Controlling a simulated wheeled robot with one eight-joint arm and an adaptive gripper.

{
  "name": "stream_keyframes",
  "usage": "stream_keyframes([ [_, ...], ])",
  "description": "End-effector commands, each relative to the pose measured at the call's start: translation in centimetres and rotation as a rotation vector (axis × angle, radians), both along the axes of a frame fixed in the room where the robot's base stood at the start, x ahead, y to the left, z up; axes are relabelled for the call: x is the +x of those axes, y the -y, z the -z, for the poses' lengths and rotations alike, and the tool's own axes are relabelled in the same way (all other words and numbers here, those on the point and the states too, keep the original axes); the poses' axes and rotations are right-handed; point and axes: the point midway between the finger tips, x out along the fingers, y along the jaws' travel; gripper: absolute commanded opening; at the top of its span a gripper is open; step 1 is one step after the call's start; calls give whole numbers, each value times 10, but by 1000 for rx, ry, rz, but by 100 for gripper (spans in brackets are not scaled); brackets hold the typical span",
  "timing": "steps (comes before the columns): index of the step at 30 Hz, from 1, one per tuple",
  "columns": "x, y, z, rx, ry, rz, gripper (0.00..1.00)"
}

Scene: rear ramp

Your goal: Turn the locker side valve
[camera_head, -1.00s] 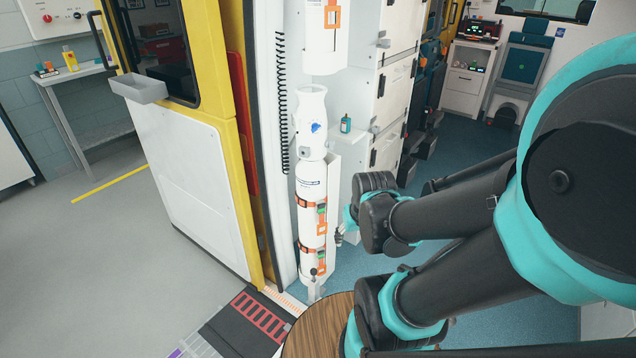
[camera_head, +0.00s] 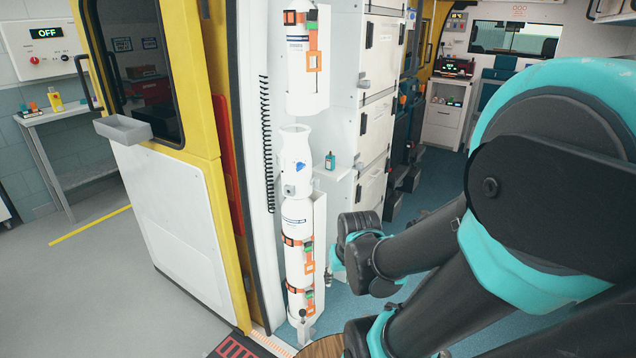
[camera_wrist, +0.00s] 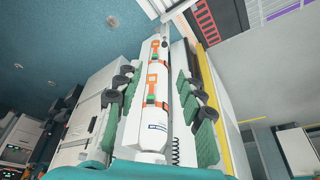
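I cannot identify the side valve with certainty. A small dark fitting (camera_head: 327,277) sits low beside the white locker unit, and a dark knob (camera_head: 302,313) is at the foot of the strapped white cylinder (camera_head: 297,222). The cylinder stands upright in a holder, with orange straps. In the wrist view the cylinder (camera_wrist: 150,130) appears upside down between the fingers. My gripper (camera_wrist: 158,76) is open and empty, its green-padded fingers apart on either side of the cylinder in the picture. I cannot tell its distance from it. My gripper is not clear in the head view.
A white locker column (camera_head: 375,130) stands right of the cylinder, with a small teal bottle (camera_head: 330,161) on a ledge. The yellow-edged door (camera_head: 190,215) stands at left. A second strapped cylinder (camera_head: 307,70) is above.

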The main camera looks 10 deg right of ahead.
Motion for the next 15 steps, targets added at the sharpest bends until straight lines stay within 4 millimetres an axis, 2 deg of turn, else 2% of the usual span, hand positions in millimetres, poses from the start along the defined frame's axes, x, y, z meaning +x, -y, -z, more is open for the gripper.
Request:
stream_keyframes([
  [5, 37, -11, -10, 183, -40, 185, 28],
  [10, 88, -21, -23, 435, -108, 427, 28],
  [15, 142, -21, -34, 684, -190, 652, 28],
])
